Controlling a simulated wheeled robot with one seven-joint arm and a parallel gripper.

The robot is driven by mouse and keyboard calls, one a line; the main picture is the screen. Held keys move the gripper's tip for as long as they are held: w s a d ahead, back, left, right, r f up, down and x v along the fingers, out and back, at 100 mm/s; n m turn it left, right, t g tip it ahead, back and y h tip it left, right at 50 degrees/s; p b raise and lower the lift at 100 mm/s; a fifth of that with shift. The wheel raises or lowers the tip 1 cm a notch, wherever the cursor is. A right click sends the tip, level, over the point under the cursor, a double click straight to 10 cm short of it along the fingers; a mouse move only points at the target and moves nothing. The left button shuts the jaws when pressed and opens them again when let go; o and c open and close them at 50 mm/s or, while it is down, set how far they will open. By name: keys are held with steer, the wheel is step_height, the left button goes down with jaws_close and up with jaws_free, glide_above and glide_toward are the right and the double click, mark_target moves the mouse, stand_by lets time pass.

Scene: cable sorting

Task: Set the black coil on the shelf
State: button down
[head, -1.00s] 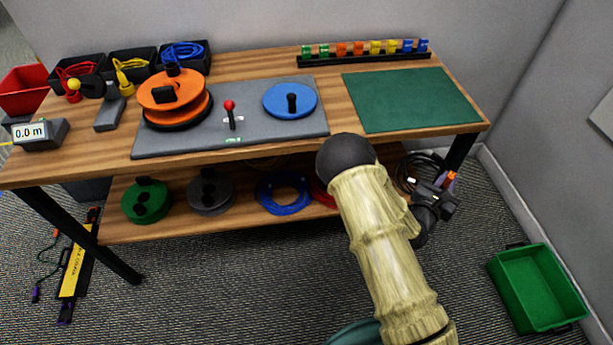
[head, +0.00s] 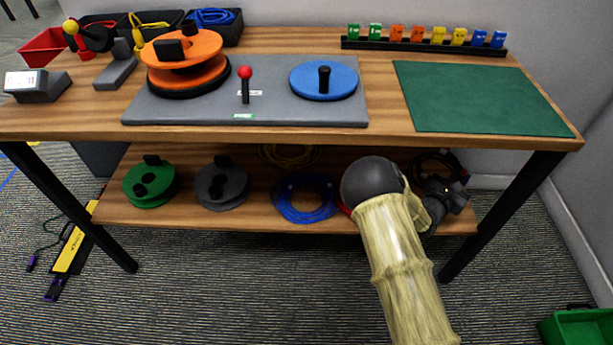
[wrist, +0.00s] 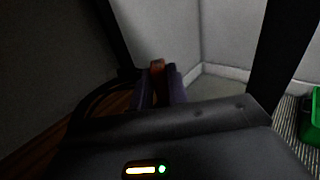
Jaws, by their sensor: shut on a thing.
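The black coil (head: 437,160) is at the right end of the lower shelf (head: 240,222), under the tabletop and partly hidden by my wrist. It also shows in the wrist view (wrist: 92,98) as a dark loop left of the fingers. My gripper (wrist: 158,84) has purple fingers shut on an orange piece, which looks like the coil's tie. In the head view, the fingers are mostly hidden behind my wrist. I cannot tell whether the coil touches the shelf board or hangs just above it.
A green reel (head: 150,184), a grey reel (head: 221,186) and a blue coil (head: 305,198) sit on the lower shelf, left of my arm. A table leg (head: 502,215) stands close on the right. The tabletop (head: 300,132) is above. A green bin (head: 575,328) is on the floor.

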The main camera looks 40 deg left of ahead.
stand_by(0.4)
step_height(320, 180, down, 5)
steer(key=b, duration=0.3)
steer(key=shift+w, duration=0.1)
steer(key=shift+a, duration=0.15)
steer(key=f+b, duration=0.3)
steer(key=f, duration=0.2)
steer(key=shift+d, duration=0.2)
